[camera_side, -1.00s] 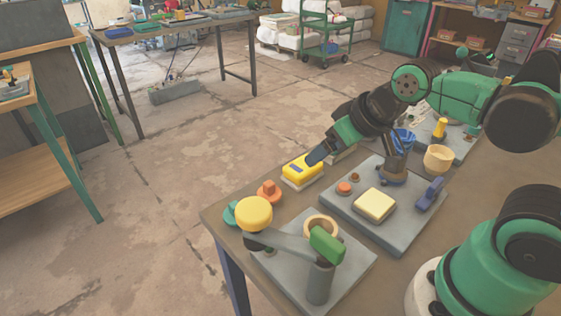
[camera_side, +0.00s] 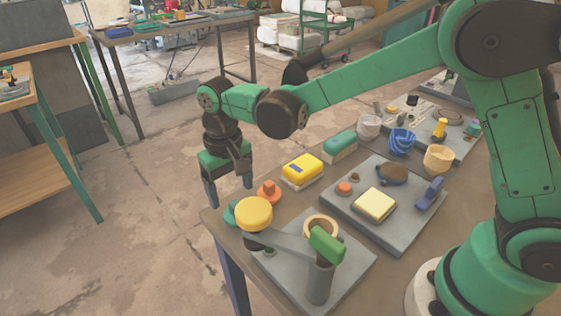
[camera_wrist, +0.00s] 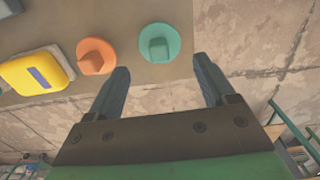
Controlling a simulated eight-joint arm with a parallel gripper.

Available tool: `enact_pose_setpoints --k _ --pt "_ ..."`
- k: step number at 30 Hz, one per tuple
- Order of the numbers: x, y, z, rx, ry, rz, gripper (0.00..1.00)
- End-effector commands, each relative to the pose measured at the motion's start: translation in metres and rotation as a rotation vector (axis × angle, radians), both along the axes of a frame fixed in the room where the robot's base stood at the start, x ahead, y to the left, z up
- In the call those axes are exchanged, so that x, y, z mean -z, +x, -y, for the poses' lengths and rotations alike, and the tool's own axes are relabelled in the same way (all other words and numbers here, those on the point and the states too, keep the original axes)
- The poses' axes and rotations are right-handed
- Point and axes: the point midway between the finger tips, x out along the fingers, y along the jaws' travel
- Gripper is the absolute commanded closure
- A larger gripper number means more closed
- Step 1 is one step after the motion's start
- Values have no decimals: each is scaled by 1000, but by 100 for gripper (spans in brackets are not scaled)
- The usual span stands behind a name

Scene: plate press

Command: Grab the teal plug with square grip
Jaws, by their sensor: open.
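The teal plug (camera_wrist: 158,43) has a round flange and a square grip, and stands near the table's edge in the wrist view. In the side view the teal plug (camera_side: 230,214) is partly hidden behind the round yellow knob. My gripper (camera_side: 229,198) is open and empty, with its fingers pointing down above the table's far left corner, behind the plug in the picture. In the wrist view my gripper (camera_wrist: 163,78) has its fingers apart, and the teal plug lies beyond and between the fingertips, touching neither.
An orange plug (camera_wrist: 96,56) stands beside the teal one, then a yellow block (camera_wrist: 38,72). The yellow knob (camera_side: 254,212) on a lever press (camera_side: 344,270) stands close in front of the teal plug. A grey plate (camera_side: 400,235) bears a cream pad. Beyond the table edge is open floor.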

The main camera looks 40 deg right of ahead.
Motion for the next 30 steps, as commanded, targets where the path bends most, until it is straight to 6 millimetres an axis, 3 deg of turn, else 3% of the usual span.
enact_pose_setpoints --k 10,20,23,27,30 --pt "45 0 0 0 0 1 23" --pt "52 0 0 0 0 2 23" --pt "52 0 0 0 0 2 46" --pt "51 0 0 0 0 2 86" --pt "51 0 0 0 0 2 88"
